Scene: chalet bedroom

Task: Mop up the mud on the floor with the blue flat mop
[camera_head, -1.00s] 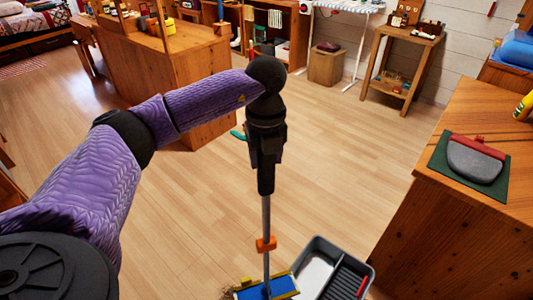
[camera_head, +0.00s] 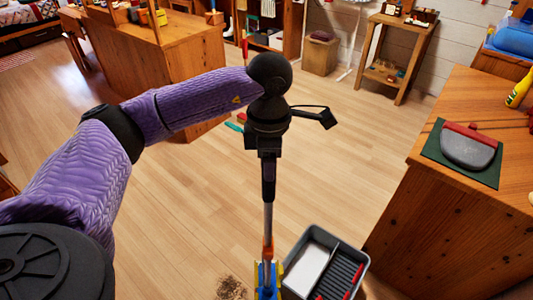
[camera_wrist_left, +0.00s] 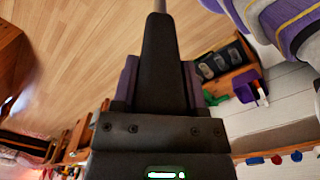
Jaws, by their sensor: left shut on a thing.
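The blue flat mop (camera_head: 268,280) stands upright, its handle running down from my left gripper (camera_head: 268,190). My left gripper is shut on the handle. The mop head is at the bottom edge of the head view, seen narrow, with yellow edges and an orange part above it. The brown mud (camera_head: 230,288) is on the floor just left of the mop head, apart from it in the picture. In the left wrist view the gripper (camera_wrist_left: 160,20) points along the pale handle; the fingertips are partly hidden. My right gripper is not in view.
A grey tray (camera_head: 291,284) with a ribbed half stands right of the mop head, very close to it. A wooden cabinet (camera_head: 420,235) with a dustpan (camera_head: 468,148) on a green mat is at right. Open floor lies left and behind.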

